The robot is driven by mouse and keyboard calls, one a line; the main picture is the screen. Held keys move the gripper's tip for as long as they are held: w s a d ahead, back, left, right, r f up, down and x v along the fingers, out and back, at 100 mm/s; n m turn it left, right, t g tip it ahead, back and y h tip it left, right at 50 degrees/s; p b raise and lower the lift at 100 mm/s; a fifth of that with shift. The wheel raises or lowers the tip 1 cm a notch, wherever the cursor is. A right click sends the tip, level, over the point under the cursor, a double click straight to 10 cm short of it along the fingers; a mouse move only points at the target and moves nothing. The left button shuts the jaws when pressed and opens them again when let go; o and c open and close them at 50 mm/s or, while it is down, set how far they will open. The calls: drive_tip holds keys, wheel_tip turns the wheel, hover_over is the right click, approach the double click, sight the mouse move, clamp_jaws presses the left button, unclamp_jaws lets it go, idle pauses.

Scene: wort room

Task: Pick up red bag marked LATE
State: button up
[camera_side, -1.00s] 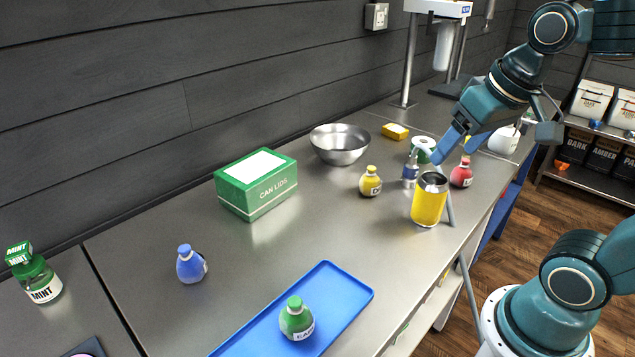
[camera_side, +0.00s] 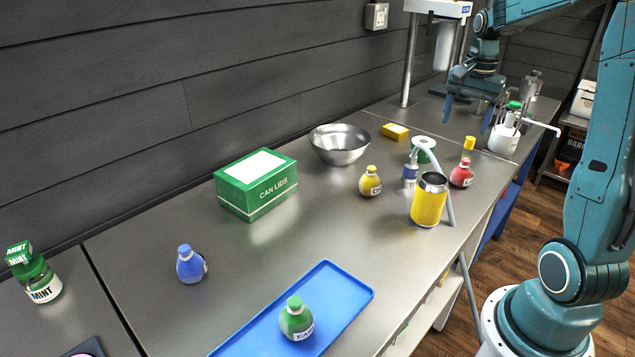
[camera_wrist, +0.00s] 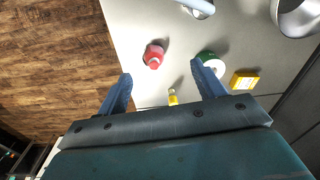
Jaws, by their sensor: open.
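The red bag (camera_side: 461,177) is a small round pouch with a narrow neck. It stands on the steel counter, right of the yellow can, with part of a pale label showing; I cannot read the label. It also shows near the top middle of the wrist view (camera_wrist: 154,57). My gripper (camera_side: 466,114) is open and empty, with its blue fingers pointing down, above and beyond the red bag in the side view. In the wrist view, the bag lies ahead of the gap between my fingertips (camera_wrist: 161,72), not between them.
A yellow-capped bottle (camera_side: 468,146) stands close behind the red bag. A white pot with tools (camera_side: 503,139) stands beyond. The counter's front edge is close.

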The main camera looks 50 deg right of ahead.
drive_tip(key=m, duration=0.2)
hover_over(463, 171)
drive_tip(key=d, duration=0.2)
wheel_tip(463, 171, down, 3)
drive_tip(key=shift+w+a+r, duration=0.1)
drive_tip(key=shift+w+r, duration=0.05)
drive_tip(key=shift+w, duration=0.1)
drive_tip(key=shift+f, duration=4.3)
drive_tip(key=shift+f, duration=2.6)
drive_tip(key=c, duration=1)
